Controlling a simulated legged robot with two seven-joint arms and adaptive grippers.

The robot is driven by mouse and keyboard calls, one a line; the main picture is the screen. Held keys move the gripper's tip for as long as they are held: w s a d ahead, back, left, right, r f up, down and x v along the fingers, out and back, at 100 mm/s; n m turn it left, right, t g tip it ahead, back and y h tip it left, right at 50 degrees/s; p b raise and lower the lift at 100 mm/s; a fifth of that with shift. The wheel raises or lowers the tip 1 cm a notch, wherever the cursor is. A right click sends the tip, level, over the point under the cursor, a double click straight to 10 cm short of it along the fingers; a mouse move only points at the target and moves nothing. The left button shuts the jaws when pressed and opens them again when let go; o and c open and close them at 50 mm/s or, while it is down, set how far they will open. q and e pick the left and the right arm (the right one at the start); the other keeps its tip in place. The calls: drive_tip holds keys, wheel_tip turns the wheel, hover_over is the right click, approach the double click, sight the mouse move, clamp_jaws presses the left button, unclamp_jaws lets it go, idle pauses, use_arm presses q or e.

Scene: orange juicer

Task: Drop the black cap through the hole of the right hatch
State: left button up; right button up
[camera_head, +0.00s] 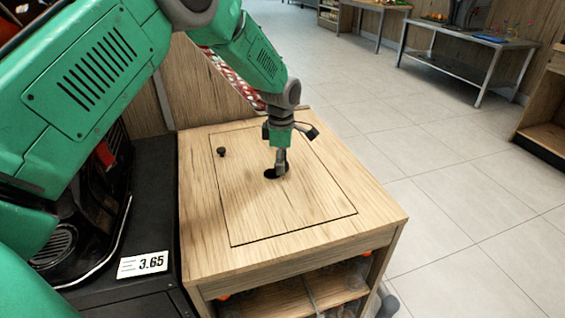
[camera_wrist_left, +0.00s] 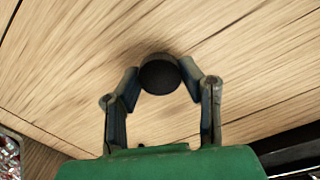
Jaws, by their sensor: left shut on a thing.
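The black cap (camera_wrist_left: 160,75) shows as a dark round disc between the two fingertips in the left wrist view. My left gripper (camera_wrist_left: 159,79) is shut on it, one finger at each side. In the head view my left gripper (camera_head: 281,168) points down at the middle of the right hatch (camera_head: 300,205), a square wooden panel set in the counter top. A dark round patch shows at its fingertips, close to the wood. There I cannot tell the cap from the hole, and the exact height is unclear. My right gripper is not in view.
A small dark knob (camera_head: 221,152) stands on the hatch, left of the gripper. A black machine and a 3.65 price tag (camera_head: 143,264) are at the left. A shelf (camera_head: 300,300) is under the counter. Free tiled floor lies to the right.

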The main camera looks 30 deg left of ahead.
use_arm(q)
drive_tip(key=shift+a+f, duration=0.45)
drive_tip(key=shift+a, duration=0.15)
drive_tip(key=shift+a+f, duration=0.3)
drive_tip(key=shift+a, duration=0.5)
drive_tip(key=shift+a+f, duration=0.25)
drive_tip(key=shift+a, duration=0.45)
drive_tip(key=shift+d, duration=0.1)
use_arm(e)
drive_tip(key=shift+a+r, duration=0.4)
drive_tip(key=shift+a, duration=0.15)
use_arm(q)
drive_tip(key=shift+d+r, duration=0.1)
drive_tip(key=shift+d, duration=0.05)
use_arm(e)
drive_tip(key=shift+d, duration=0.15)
use_arm(q)
drive_tip(key=o, duration=0.7)
drive_tip(key=shift+o, duration=0.2)
